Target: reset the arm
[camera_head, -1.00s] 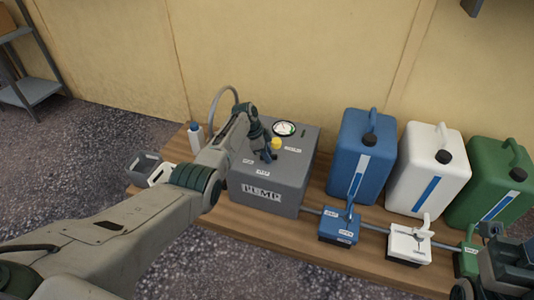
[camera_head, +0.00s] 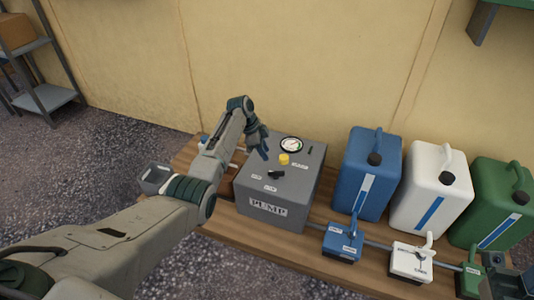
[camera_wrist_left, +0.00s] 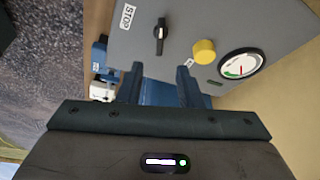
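My left arm reaches in from the left over the grey pump box (camera_head: 280,212). My left gripper (camera_head: 261,150) is above the box's back left part, apart from the black knob (camera_head: 276,174). In the left wrist view its two fingers (camera_wrist_left: 160,88) stand apart with nothing between them. That view also shows the black knob (camera_wrist_left: 160,36) beside a STOP label, clear of the fingers. My right gripper (camera_head: 500,276) shows only partly as a dark shape at the lower right edge; its fingertips are unclear.
The pump box bears a yellow button (camera_head: 284,159) and a round gauge (camera_head: 291,144). Blue (camera_head: 368,178), white (camera_head: 432,192) and green (camera_head: 492,205) canisters stand right of it, with valve blocks (camera_head: 342,243) in front. A tan wall (camera_head: 330,60) is close behind.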

